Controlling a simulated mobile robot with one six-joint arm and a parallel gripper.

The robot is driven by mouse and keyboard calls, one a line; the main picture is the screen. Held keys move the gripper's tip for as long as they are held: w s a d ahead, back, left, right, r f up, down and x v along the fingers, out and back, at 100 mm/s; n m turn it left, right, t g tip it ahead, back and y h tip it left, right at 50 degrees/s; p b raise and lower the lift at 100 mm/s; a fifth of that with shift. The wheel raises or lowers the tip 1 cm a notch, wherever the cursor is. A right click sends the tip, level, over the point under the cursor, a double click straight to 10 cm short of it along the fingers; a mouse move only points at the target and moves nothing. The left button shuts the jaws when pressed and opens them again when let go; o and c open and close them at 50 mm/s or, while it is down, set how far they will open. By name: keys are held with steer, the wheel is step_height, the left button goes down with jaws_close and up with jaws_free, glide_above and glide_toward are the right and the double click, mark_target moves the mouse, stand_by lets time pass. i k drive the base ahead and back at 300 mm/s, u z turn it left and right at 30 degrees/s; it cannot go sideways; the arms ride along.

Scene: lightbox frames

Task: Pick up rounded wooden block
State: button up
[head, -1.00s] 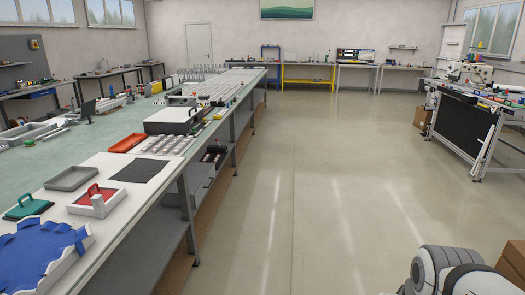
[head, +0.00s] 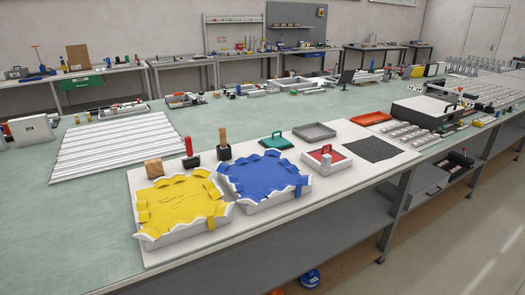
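A small tan wooden block (head: 153,168) with a rounded top stands near the back left corner of a white board (head: 345,182) on the long workbench. It is just behind a yellow tray (head: 183,207) with wavy flaps, which may hide its foot. To its right are a red-handled tool (head: 188,147) on a dark base and an upright wooden-handled piece (head: 223,137) in a black base. My gripper is not in view.
A blue wavy tray (head: 262,180), a green handled piece (head: 276,142), a white tray with a red insert (head: 327,158) and a grey tray (head: 314,131) share the board. White strips (head: 115,143) lie behind left. The green bench top (head: 75,220) left of the board is clear.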

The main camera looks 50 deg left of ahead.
mark_target(154, 168)
steer(key=u, duration=2.8)
steer(key=i, duration=1.65)
steer(key=z, duration=0.05)
